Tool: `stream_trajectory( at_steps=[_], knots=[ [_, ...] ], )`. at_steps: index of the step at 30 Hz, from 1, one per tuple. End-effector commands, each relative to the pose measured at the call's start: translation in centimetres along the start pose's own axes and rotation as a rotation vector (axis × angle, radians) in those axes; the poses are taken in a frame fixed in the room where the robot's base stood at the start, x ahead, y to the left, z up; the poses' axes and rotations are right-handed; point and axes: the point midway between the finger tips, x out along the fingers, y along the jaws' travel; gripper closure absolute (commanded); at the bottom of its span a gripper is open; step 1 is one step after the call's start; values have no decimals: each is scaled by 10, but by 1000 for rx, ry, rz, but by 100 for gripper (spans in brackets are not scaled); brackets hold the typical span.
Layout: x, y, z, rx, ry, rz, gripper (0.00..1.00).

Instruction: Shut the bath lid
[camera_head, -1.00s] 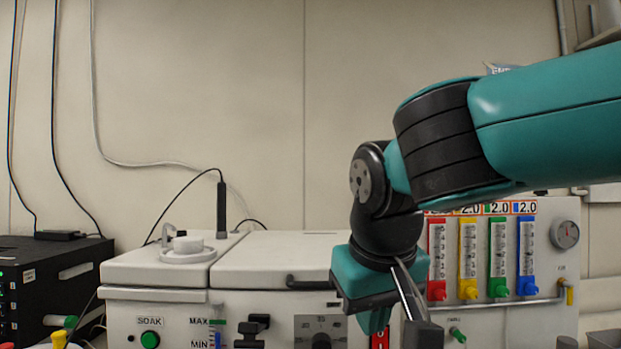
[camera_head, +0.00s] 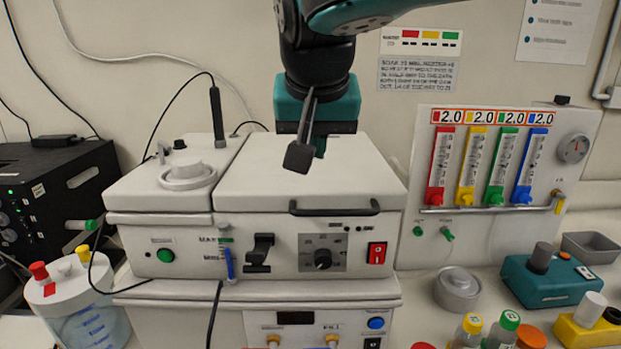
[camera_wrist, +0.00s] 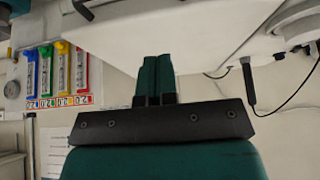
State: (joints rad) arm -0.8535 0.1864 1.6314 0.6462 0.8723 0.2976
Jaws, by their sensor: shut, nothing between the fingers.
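The bath lid (camera_head: 300,180) is a wide, off-white panel on top of the white bath unit, with a dark bar handle (camera_head: 334,209) along its front edge. In the head view the lid lies flat and appears closed on the body. My gripper (camera_head: 318,150) is above the rear part of the lid, with its fingers partly hidden behind the dark wrist camera part. In the wrist view my gripper (camera_wrist: 156,62) has its two teal fingers together, with nothing between them. The pale lid surface (camera_wrist: 185,25) shows beside the fingertips there; contact cannot be told.
A round white cap (camera_head: 187,174) and a black probe (camera_head: 216,115) stand left of the lid. The flowmeter panel (camera_head: 490,180) stands to the right. A round metal pot (camera_head: 457,287), bottles and a teal device (camera_head: 549,281) occupy the right bench.

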Motion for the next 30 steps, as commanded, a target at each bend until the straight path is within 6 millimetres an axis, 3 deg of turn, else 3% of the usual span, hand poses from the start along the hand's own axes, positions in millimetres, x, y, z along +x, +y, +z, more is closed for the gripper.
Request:
stream_trajectory(
  at_steps=[3, 9, 24, 30],
  knots=[
    [20, 0, 3, -3, -4, 2, 100],
    [38, -1, 22, -5, -2, 0, 100],
    [45, -2, 29, -4, 0, -2, 100],
    [62, -3, 42, -5, 0, -2, 100]
  ],
)
